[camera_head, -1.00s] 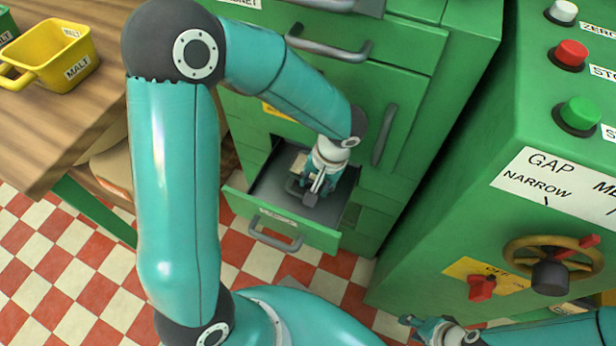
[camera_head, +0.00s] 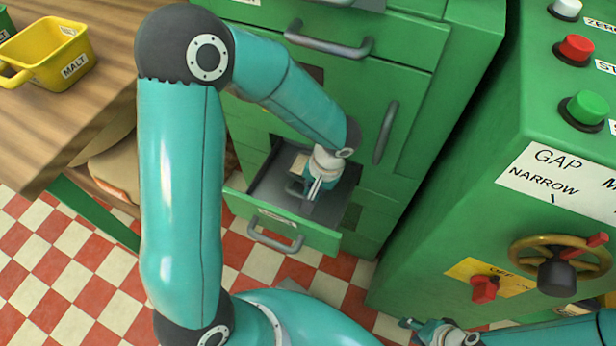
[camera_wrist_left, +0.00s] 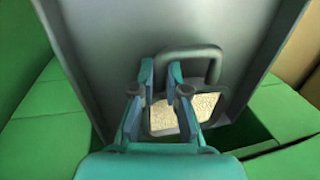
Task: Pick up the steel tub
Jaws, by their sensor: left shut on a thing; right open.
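The steel tub (camera_head: 298,164) is a small grey container with pale, grainy contents. It sits in the pulled-out green drawer (camera_head: 285,232), mostly behind my left gripper. In the left wrist view, its grey looped handle (camera_wrist_left: 192,53) and part of its rim (camera_wrist_left: 219,105) show. My left gripper (camera_head: 313,196) reaches down into the drawer; its fingers (camera_wrist_left: 161,72) are shut on the tub at its handle. The exact contact is partly hidden. The tub appears to rest on the drawer floor. My right gripper (camera_head: 408,323) is open and empty, low near the green machine.
The green cabinet (camera_head: 415,60) rises behind the drawer. A green machine (camera_head: 440,240) with buttons and a handwheel (camera_head: 557,265) stands at right. A yellow malt tub (camera_head: 50,60) is on the wooden table (camera_head: 60,120) at left. The checkered floor (camera_head: 80,250) is partly clear.

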